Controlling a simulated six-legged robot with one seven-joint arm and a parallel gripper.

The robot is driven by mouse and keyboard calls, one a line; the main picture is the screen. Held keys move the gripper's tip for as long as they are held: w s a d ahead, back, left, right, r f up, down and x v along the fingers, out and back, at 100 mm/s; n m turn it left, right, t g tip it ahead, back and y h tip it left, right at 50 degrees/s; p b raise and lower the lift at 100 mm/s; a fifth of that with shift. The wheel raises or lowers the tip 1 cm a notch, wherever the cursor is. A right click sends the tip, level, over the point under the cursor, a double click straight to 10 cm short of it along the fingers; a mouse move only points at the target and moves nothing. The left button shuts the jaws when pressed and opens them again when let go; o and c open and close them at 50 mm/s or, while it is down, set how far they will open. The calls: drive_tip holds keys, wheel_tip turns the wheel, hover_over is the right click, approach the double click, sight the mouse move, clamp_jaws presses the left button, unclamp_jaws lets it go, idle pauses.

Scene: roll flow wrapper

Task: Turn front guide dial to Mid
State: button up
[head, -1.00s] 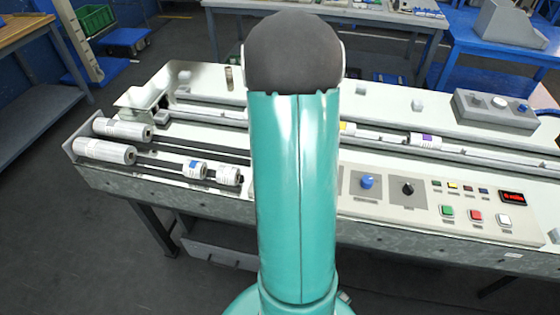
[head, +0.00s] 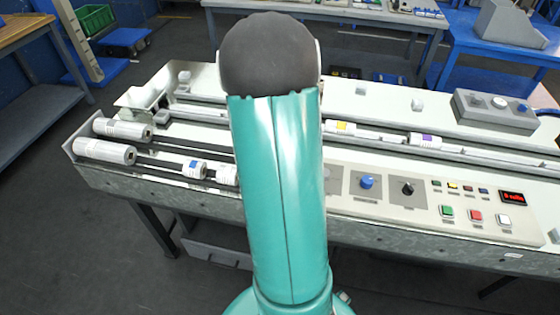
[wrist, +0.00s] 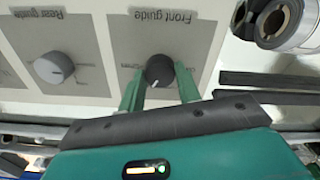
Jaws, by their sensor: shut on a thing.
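That label reads upside down in the wrist view. The mark points down and slightly left in the picture. My gripper (wrist: 160,84) has its two green fingers on either side of the dial, shut on it. Small position words beside the dial are partly covered by a finger and too blurred to read. In the head view my teal arm hides the dial and gripper.
A white rear guide dial (wrist: 53,68) sits left of the front guide in the wrist view. A metal roller (wrist: 280,22) is at upper right. In the head view, a blue knob (head: 367,182), a black knob (head: 407,188) and coloured buttons (head: 475,216) line the panel.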

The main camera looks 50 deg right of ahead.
idle(0.5)
drive_tip(key=o, duration=1)
wheel_tip(320, 180, up, 14)
drive_tip(key=shift+f, duration=0.1)
drive_tip(key=w+a+r+n+t, duration=0.15)
drive_tip(key=a+r+n, duration=0.25)
drive_tip(key=a, duration=1)
drive_tip(key=a+r+n+t, duration=0.3)
drive_tip(key=a+r, duration=0.2)
drive_tip(key=a, duration=0.8)
drive_tip(key=s+a+n, duration=0.1)
drive_tip(key=a, duration=0.2)
drive_tip(key=s+a+n, duration=0.1)
drive_tip(key=s+a, duration=0.1)
drive_tip(key=a, duration=0.1)
drive_tip(key=s+a+n+t, duration=0.1)
drive_tip(key=a, duration=0.2)
drive_tip(key=shift+s+f, duration=0.1)
drive_tip(key=shift+s, duration=0.05)
